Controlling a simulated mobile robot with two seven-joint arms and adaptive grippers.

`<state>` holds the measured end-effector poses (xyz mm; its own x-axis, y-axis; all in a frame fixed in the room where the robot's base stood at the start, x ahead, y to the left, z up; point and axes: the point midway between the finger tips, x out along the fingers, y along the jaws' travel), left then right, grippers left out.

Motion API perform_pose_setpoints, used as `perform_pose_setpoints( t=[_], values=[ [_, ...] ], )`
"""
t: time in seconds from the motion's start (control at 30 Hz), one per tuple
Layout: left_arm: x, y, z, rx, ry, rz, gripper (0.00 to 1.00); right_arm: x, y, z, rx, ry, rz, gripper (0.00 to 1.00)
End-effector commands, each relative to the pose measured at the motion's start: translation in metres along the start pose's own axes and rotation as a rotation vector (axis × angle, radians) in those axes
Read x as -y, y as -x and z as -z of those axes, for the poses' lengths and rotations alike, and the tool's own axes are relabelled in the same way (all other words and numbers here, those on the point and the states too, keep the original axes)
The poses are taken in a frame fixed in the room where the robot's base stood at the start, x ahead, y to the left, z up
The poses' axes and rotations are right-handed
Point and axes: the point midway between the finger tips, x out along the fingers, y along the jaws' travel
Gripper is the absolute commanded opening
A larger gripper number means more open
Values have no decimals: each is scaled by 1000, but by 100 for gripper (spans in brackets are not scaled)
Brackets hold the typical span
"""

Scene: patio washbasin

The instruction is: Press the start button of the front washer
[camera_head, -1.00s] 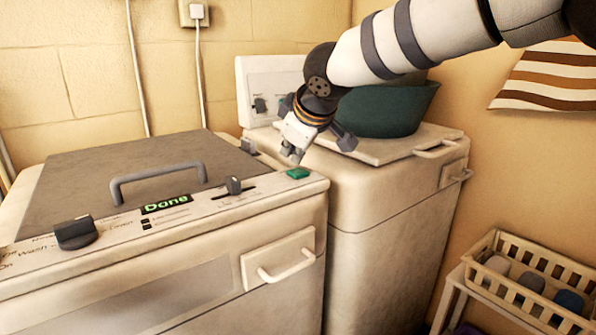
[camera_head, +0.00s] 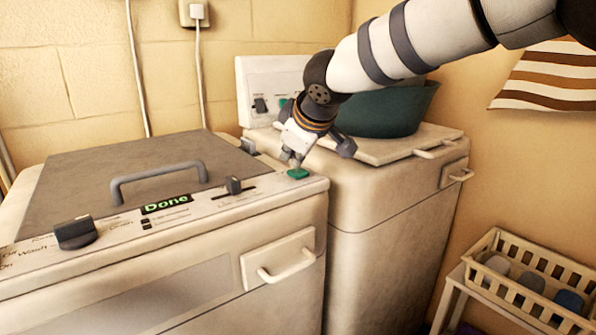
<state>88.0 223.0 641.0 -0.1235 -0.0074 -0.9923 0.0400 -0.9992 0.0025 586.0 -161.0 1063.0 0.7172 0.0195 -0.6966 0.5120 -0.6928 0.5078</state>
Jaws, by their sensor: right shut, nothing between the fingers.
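The front washer (camera_head: 285,222) stands at the left with a grey lid and a grey handle. Its panel carries a dark knob (camera_head: 75,233), a lit display (camera_head: 166,204) reading "Done", a slider (camera_head: 233,186) and a green button (camera_head: 298,173) at the right end. My right gripper (camera_head: 291,161) is shut and empty, pointing down just above the green button. Its tips are very close to the button; I cannot tell whether they touch. My left gripper is out of view.
A second washer (camera_head: 385,230) stands behind and right, with a dark green basin (camera_head: 388,108) on its lid, beside my right arm. A cream basket (camera_head: 480,262) with several rolled items sits on a stand at the lower right. A striped cloth hangs on the right wall.

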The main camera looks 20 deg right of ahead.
Motion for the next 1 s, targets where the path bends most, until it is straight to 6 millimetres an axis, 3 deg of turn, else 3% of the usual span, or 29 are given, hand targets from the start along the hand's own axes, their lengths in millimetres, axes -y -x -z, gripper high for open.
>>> perform_pose_setpoints(
  t=[1.0],
  values=[
    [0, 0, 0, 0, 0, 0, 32, 5, -7, -5, 2, -1, 1, 0]
  ],
)
